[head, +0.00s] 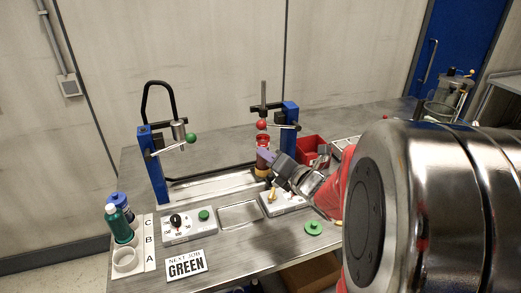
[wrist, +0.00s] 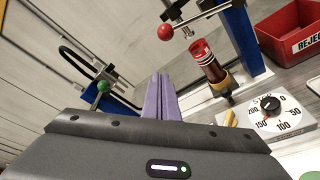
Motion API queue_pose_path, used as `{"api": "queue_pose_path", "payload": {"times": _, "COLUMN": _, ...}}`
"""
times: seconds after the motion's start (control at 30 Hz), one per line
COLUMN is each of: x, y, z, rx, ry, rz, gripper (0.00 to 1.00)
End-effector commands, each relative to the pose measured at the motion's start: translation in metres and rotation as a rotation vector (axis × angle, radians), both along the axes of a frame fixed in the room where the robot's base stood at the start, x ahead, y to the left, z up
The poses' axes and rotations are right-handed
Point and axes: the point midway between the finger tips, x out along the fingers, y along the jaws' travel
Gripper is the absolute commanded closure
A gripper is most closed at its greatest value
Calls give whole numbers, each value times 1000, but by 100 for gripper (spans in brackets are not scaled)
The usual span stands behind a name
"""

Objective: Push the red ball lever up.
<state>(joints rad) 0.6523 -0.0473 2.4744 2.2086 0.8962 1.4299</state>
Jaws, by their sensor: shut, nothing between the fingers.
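The red ball lever (head: 261,124) sticks out to the left from the right blue post, its rod roughly level in the head view. In the wrist view its red ball (wrist: 165,32) shows just beyond my fingertips, with a visible gap. My gripper (head: 264,156) is shut and empty, its purple fingers together, below the ball in the head view. The fingers also show in the wrist view (wrist: 160,82). A red and dark cylinder (head: 263,143) stands under the lever, partly hidden by my gripper; it shows more fully in the wrist view (wrist: 210,65).
A green ball lever (head: 191,138) is on the left blue post (head: 152,165). A dial box (wrist: 268,115) and a red reject bin (wrist: 292,38) stand near the right post.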

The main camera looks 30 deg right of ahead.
Motion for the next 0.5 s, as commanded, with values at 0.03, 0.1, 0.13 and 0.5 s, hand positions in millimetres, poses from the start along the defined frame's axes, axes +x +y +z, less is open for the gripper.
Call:
{"api": "queue_pose_path", "payload": {"times": 0.03, "x": -8, "y": -1, "z": 2, "rx": -3, "ry": -1, "rz": -3, "gripper": 100}}
{"api": "queue_pose_path", "payload": {"times": 0.1, "x": -17, "y": -1, "z": 3, "rx": -1, "ry": 0, "rz": -3, "gripper": 100}}
{"api": "queue_pose_path", "payload": {"times": 0.13, "x": -20, "y": -2, "z": 3, "rx": -1, "ry": 0, "rz": -3, "gripper": 100}}
{"api": "queue_pose_path", "payload": {"times": 0.5, "x": -37, "y": -2, "z": 5, "rx": 1, "ry": 2, "rz": -1, "gripper": 100}}
